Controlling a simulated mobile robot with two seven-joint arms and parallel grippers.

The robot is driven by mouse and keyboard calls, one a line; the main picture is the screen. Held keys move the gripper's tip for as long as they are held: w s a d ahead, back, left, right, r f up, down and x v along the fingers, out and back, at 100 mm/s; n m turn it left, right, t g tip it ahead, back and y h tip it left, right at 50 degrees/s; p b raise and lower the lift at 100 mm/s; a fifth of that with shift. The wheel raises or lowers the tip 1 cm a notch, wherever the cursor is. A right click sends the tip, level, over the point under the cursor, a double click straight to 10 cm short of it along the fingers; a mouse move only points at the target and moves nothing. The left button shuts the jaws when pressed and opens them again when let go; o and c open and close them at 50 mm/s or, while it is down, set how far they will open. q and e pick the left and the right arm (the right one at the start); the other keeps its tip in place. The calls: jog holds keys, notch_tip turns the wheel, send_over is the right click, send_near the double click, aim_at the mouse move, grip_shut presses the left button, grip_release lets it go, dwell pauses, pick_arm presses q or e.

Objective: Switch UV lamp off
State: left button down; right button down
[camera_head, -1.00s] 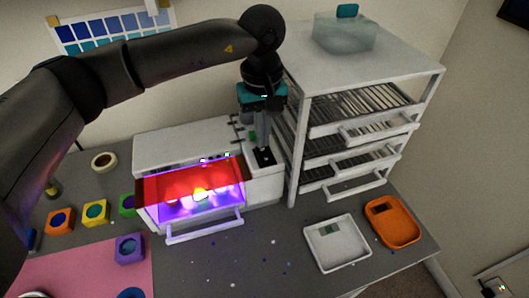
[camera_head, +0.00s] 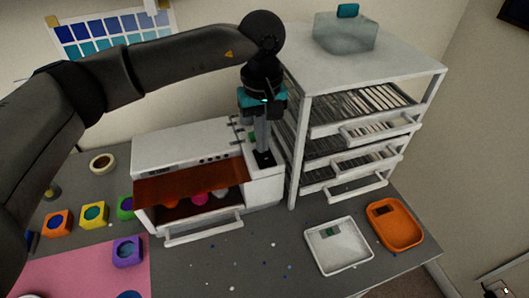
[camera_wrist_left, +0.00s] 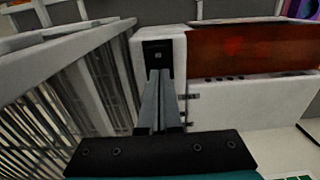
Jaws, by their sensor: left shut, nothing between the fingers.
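The UV lamp box (camera_head: 185,145) is a white cabinet on the grey table with a reddish-brown see-through front flap (camera_head: 190,183). Its inside is dark, with no purple glow, and a few coloured pieces show under the flap. A black switch plate (camera_head: 264,159) sits on the white block at its right end. My left gripper (camera_head: 262,148) points down at this plate, shut and empty, its tips at or just above it. In the left wrist view the fingertips (camera_wrist_left: 160,75) reach the black plate (camera_wrist_left: 158,56); contact is hard to tell. My right gripper is not in view.
A white drawer rack (camera_head: 295,150) stands close on the right of my left gripper, with a clear container (camera_head: 345,35) on top. A white tray (camera_head: 338,244) and an orange tray (camera_head: 394,223) lie at front right. Coloured pots and a pink mat (camera_head: 90,270) are at left.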

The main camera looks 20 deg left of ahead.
pick_arm(q)
notch_tip(320, 180, up, 7)
jog(key=p, duration=0.3)
dwell(0.4)
jog(key=shift+f, duration=0.15)
